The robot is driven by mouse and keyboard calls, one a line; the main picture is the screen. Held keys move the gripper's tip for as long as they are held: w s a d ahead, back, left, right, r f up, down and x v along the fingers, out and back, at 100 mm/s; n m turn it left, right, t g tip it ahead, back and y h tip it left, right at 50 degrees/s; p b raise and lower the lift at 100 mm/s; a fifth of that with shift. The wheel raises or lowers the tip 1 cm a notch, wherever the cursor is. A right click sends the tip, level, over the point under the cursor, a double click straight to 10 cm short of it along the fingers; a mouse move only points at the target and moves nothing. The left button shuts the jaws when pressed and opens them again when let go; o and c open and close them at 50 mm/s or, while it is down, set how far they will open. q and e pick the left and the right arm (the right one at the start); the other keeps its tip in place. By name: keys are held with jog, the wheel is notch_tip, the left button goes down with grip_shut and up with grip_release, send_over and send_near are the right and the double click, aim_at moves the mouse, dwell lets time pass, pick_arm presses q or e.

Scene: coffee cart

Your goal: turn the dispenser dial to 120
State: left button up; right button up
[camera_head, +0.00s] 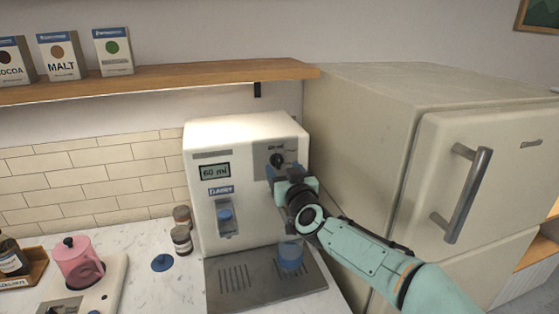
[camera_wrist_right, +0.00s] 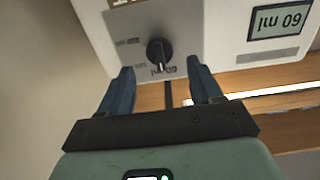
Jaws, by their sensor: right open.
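The white dispenser (camera_head: 243,135) stands on the counter, and its small display (camera_head: 215,171) reads 60 ml. Its black dial (camera_head: 277,159) sits on a grey panel at the upper right of its front. In the right wrist view the dial (camera_wrist_right: 160,51) shows with its pointer at a 60 ml mark; other marks are too small to read surely. My right gripper (camera_head: 283,173) is open just below the dial in the head view. In the right wrist view its two blue fingers (camera_wrist_right: 163,86) are spread on either side of the dial's line, apart from it. My left gripper is out of view.
A blue cup (camera_head: 290,256) stands on the drip tray (camera_head: 236,288) below my right gripper. A cream fridge (camera_head: 460,180) stands close on the right. A shelf (camera_head: 170,80) with boxes hangs above left.

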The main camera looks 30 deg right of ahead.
aim_at(280, 163)
jog(key=p+x, duration=0.1)
jog(key=x, duration=0.3)
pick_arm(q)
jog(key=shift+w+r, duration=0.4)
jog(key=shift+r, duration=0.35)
pick_arm(e)
jog(key=c, duration=1)
jog(key=m+b, duration=0.1)
jog(key=m, duration=0.4)
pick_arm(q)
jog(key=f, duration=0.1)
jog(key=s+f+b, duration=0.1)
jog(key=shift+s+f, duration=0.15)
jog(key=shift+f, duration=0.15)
pick_arm(e)
jog(key=m, duration=0.6)
jog(key=shift+d, duration=0.15)
jog(key=shift+m, duration=0.5)
